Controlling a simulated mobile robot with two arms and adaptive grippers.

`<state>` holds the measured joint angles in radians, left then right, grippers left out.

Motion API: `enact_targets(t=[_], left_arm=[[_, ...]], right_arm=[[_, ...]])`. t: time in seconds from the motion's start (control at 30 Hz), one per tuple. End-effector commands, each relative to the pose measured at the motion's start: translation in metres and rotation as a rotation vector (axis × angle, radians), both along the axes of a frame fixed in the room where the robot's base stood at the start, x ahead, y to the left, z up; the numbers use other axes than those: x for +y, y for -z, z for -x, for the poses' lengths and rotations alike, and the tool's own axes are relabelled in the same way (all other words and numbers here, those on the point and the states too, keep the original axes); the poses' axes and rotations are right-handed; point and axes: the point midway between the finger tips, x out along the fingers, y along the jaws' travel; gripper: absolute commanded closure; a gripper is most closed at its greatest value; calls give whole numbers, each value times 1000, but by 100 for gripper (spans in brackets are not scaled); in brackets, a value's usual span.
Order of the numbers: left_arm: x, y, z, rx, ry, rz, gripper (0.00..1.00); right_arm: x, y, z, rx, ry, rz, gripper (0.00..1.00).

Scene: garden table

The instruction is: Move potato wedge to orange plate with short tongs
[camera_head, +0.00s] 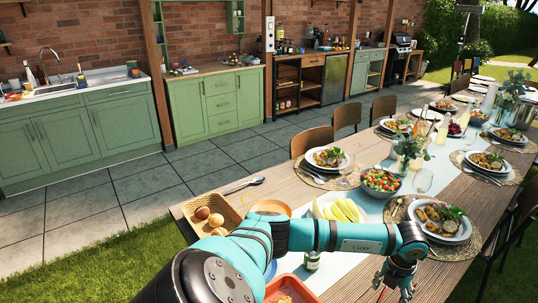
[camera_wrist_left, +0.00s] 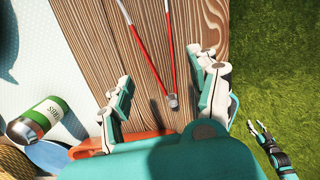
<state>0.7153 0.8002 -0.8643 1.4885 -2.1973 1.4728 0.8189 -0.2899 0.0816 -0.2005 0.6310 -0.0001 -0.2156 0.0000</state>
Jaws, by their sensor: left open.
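My left gripper (camera_head: 393,290) reaches over the near right part of the table in the head view. In the left wrist view its fingers (camera_wrist_left: 166,78) are spread apart. The tongs (camera_wrist_left: 170,62), with red and pale arms, lie on the wood between and beyond the fingers, their joined end nearest me; they are not gripped. A round orange plate (camera_head: 269,206) is partly hidden behind my arm. An orange-red tray (camera_head: 272,286) with yellowish food sits at the bottom; I cannot pick out a potato wedge. My right gripper (camera_wrist_left: 268,145) shows over the grass, its jaw state unclear.
A basket of eggs (camera_head: 213,222), a plate of bananas (camera_head: 340,209) and a salad bowl (camera_head: 380,181) stand beyond my arm. A green-labelled can (camera_wrist_left: 46,119) and a blue plate (camera_wrist_left: 48,156) lie left of the gripper. The table edge meets grass on the right.

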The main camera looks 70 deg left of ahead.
Motion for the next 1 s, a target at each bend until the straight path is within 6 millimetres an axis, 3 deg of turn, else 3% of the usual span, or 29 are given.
enact_targets(t=[0.03, 0.33, 0.5, 0.77, 1.0], left_arm=[[0, 14, 0, 1, 0, 0, 39], [2, 55, -5, 0, -1, 0, 39], [2, 63, -6, -1, 0, 1, 39], [2, 62, -6, 0, 0, 1, 39], [2, 62, -6, 0, 0, 0, 66]], right_arm=[[1, 11, -3, -4, 0, -1, 60], [2, 47, 13, 23, 1, 0, 60], [1, 55, 23, 39, 1, 1, 60], [1, 53, 20, 33, 2, 1, 60], [1, 53, 13, 23, 2, 0, 60]])
